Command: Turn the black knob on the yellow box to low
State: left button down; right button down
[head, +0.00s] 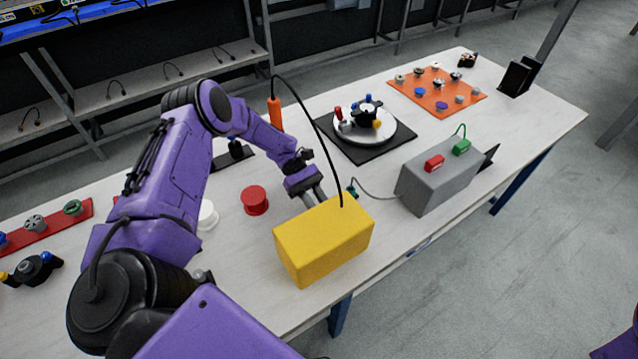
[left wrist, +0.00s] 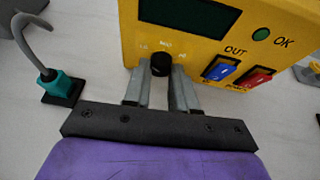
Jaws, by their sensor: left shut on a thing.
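The yellow box (head: 325,240) stands near the front edge of the table in the head view, with its knob side turned away from that camera. In the left wrist view the yellow box (left wrist: 190,49) shows a dark display, a green button and blue and red switches. The black knob (left wrist: 160,64) sits below small white markings, too blurred to read fully. My left gripper (left wrist: 161,75) has its two grey fingers on either side of the knob, shut on it. In the head view my left gripper (head: 312,198) reaches behind the box. My right gripper is not in view.
A black cable rises from the yellow box to an orange handle (head: 275,113). A grey box (head: 430,185) with red and green parts stands to the right. A red cylinder (head: 255,201) and white cylinder (head: 207,216) stand left of the gripper. A teal plug (left wrist: 54,84) lies nearby.

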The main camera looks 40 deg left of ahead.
pick_arm(q)
jog(key=shift+w, duration=0.1)
jog(key=shift+r+n, duration=0.1)
jog(key=shift+n, duration=0.2)
jog(key=c, duration=0.9)
grip_release()
jog(key=shift+w+a+b, duration=0.1)
jog(key=shift+a+b, duration=0.2)
jog(key=shift+b, duration=0.05)
jog(key=b+v, duration=0.2)
jog(key=v, duration=0.4)
jog(key=shift+b, duration=0.3)
jog(key=shift+w+a+r, duration=0.15)
jog(key=shift+a+r, duration=0.15)
